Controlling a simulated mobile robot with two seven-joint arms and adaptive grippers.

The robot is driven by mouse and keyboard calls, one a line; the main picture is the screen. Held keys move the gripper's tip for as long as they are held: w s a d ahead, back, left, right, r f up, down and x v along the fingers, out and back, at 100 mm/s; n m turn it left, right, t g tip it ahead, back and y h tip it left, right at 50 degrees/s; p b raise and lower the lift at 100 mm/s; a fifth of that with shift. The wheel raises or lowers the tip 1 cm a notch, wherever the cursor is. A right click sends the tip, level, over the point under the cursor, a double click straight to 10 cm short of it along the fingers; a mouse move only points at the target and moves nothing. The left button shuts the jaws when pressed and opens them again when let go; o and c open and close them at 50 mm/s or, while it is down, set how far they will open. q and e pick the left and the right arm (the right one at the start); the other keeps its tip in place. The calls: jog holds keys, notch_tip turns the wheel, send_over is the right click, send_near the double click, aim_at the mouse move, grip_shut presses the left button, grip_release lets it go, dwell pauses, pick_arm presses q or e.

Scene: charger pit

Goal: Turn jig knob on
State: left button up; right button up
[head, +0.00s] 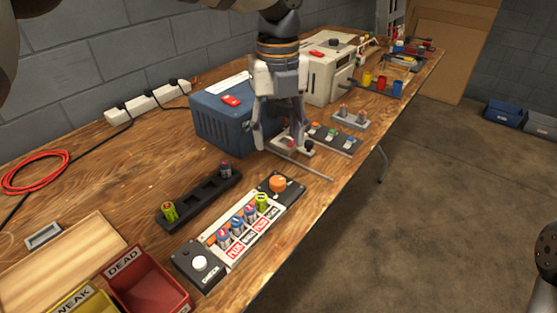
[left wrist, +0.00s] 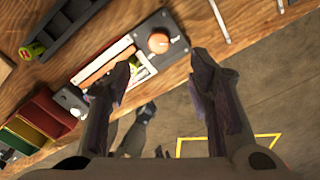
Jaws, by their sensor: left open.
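The jig (head: 233,243) is a long black and white battery holder near the table's front edge, with several batteries in its row. Its orange knob (head: 277,184) sits on the dark plate at its far end; the knob also shows in the left wrist view (left wrist: 158,42). A white button (head: 200,263) is at the near end. My left gripper (head: 281,138) is open and empty, pointing down over the table beyond the knob in the head view. In the left wrist view its fingertips (left wrist: 162,66) are spread on either side of the knob's direction, apart from it.
A dark battery rack (head: 197,200) lies beside the jig. A blue box (head: 222,115) and a small switch panel (head: 330,138) stand near my left gripper. A red bin (head: 150,290) is at the near left. A thin rod (head: 305,168) lies beyond the knob.

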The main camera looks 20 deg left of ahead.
aim_at(277, 181)
pick_arm(q)
jog(key=f, duration=1)
jog(key=shift+s+f, duration=0.2)
jog(key=shift+f, duration=0.15)
grip_shut()
